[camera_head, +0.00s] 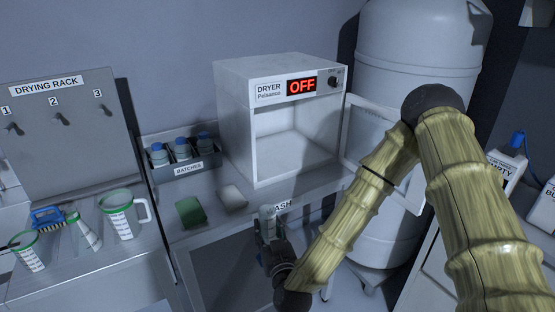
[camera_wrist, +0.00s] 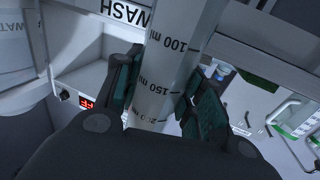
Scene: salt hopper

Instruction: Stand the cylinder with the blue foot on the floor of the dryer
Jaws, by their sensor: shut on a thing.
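A graduated cylinder (camera_wrist: 165,75) with black millilitre marks fills the middle of the wrist view. My gripper (camera_wrist: 163,92) is shut on it. In the head view my gripper (camera_head: 268,238) is low at the front edge of the WASH counter, with the cylinder's pale upper part (camera_head: 266,213) showing above it. Its foot is not clearly seen, so I cannot tell its colour. The white dryer (camera_head: 230,125) stands behind, up from my gripper. Its front is open, its floor (camera_head: 296,155) looks empty, and its display reads OFF. Its door (camera_head: 368,130) is swung out to the right.
A BATCHES box (camera_head: 188,171) holds blue-capped bottles. A white tank (camera_head: 410,60) is right.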

